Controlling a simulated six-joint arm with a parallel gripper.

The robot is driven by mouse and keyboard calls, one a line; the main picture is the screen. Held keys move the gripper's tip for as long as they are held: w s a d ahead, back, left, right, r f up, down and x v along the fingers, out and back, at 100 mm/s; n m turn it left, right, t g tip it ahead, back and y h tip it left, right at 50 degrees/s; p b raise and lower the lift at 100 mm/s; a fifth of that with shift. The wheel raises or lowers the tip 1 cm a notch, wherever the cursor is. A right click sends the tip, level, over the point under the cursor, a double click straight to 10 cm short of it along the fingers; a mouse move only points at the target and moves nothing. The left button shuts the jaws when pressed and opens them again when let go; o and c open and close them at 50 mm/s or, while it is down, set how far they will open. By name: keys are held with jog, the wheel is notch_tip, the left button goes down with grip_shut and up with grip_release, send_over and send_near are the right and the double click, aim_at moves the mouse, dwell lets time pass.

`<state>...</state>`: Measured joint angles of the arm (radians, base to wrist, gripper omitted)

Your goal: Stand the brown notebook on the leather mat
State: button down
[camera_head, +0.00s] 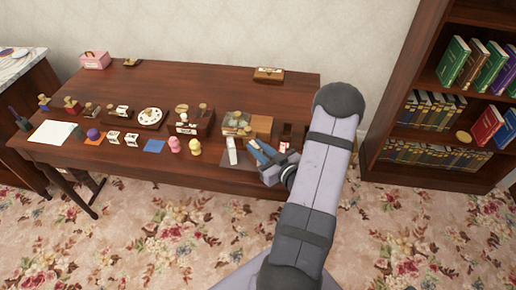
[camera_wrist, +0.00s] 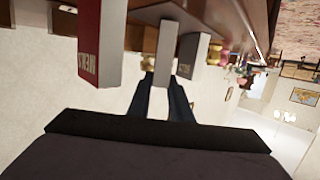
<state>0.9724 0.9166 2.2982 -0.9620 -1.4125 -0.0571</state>
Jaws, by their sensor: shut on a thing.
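My gripper (camera_head: 258,150) reaches over the front right of the desk, and its blue fingers show in the wrist view (camera_wrist: 164,88). They are shut on a narrow grey-brown slab (camera_wrist: 165,52), seen edge-on, which I take to be the brown notebook. The notebook is hard to make out behind my gripper in the head view. The dark leather mat (camera_head: 236,161) lies at the desk's front edge, left of my gripper. A pale upright slab (camera_head: 232,150) stands on it. Whether the notebook touches the mat I cannot tell.
A red lettered book (camera_wrist: 98,45) and a grey lettered one (camera_wrist: 189,55) flank the held slab closely. A brown block (camera_head: 262,126) stands behind my gripper. Figures, cards and boxes crowd the desk's left and middle. The desk's back right (camera_head: 225,85) is mostly clear.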

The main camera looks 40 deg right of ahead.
jog(key=shift+f, duration=0.25)
jog(key=c, duration=1.6)
grip_release()
jog(key=shift+r, duration=0.2)
jog(key=shift+s, duration=0.4)
jog(key=s, duration=0.3)
jog(key=s+r+b, duration=0.1)
jog(key=s, duration=0.3)
jog(key=s+r+b, duration=0.1)
jog(key=s, duration=0.3)
jog(key=shift+r, duration=0.1)
